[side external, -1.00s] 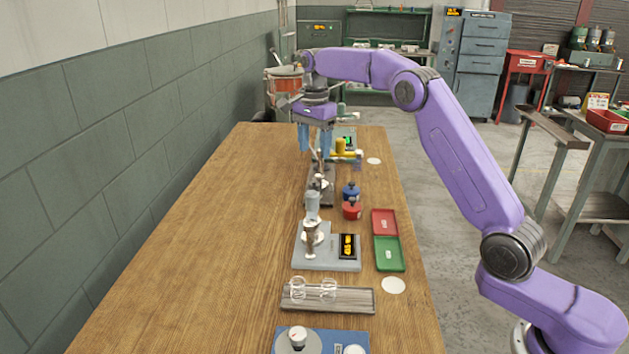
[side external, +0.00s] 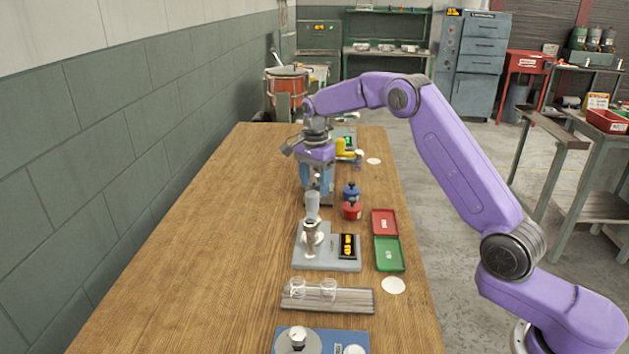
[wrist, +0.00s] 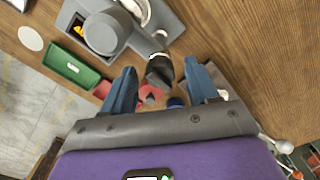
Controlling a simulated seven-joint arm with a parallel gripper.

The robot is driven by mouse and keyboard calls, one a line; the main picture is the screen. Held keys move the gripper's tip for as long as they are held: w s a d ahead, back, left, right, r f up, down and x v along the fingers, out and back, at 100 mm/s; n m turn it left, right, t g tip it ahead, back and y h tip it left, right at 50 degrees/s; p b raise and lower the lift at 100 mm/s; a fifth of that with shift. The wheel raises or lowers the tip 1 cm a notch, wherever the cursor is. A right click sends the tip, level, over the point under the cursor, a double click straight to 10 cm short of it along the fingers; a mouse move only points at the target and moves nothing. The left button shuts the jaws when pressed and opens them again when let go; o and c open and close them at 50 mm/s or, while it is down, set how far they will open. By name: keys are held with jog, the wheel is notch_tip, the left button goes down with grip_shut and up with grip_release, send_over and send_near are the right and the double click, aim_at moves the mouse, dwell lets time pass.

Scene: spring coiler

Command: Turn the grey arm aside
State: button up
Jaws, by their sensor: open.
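My gripper (side external: 316,190) is low over the middle of the bench, pointing down, its blue fingers apart. In the wrist view, my gripper (wrist: 160,72) is open, with a dark grey piece with a pale band (wrist: 161,70) between the fingertips. I cannot tell whether the fingers touch it. Which part is the grey arm is not clear.
Blue (side external: 350,191) and red (side external: 352,210) pots, a red tray (side external: 384,222) and a green tray (side external: 389,254) are at right. A yellow-topped device (side external: 341,147) stands behind. The bench's left is clear.

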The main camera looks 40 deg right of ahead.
grip_shut()
jog(key=shift+n, duration=0.3)
jog(key=n, duration=1.3)
jog(key=shift+r+n, duration=0.1)
jog(key=shift+n, duration=2)
